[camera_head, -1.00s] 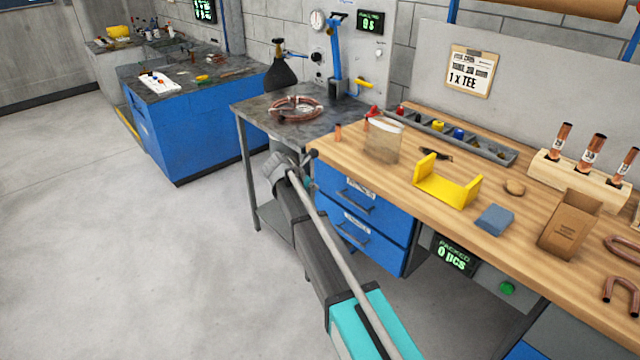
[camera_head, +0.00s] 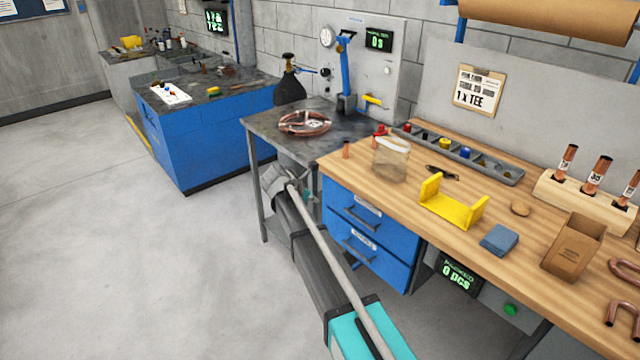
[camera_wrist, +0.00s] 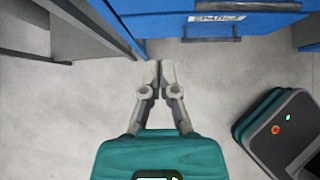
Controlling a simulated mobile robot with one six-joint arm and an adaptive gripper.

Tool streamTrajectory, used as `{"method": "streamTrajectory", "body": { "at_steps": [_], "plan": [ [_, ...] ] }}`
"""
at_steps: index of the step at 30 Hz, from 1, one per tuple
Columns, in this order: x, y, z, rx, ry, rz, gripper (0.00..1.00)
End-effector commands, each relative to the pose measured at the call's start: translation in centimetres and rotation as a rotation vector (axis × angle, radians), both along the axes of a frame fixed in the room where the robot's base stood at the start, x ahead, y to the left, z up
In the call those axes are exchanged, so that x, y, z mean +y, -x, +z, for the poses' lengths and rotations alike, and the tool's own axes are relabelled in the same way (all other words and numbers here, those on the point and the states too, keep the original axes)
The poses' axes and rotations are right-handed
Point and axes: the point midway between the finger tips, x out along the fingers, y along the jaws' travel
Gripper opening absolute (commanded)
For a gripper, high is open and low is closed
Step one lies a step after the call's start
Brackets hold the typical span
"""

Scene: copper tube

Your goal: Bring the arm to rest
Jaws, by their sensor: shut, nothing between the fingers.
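My gripper (camera_wrist: 158,75) shows in the wrist view with its two grey fingers together and nothing between them. Beyond the fingertips are bare concrete floor and the front of the blue drawer unit (camera_wrist: 215,22). In the head view my arm reaches up from the bottom edge, in front of the blue drawers (camera_head: 368,235). The gripper end there lies near the legs of the dark metal table, mostly hidden by my own arm.
The wooden workbench (camera_head: 415,205) holds a yellow bracket (camera_head: 450,208), a blue block (camera_head: 499,240), a cardboard box (camera_head: 572,247) and a clear container (camera_head: 391,160). A copper coil (camera_head: 304,123) lies on the metal table (camera_head: 262,125). Open floor (camera_head: 110,260) is at left.

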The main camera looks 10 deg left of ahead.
Motion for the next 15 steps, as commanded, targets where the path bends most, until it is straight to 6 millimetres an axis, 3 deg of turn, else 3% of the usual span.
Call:
{"method": "streamTrajectory", "body": {
  "at_steps": [8, 15],
  "plan": [
    [-1.5, 0.6, 0.1, -0.008, -0.038, -0.051, 0.0],
    [-7.3, 3.5, 0.4, -0.049, -0.204, -0.29, 0.0]
  ]
}}
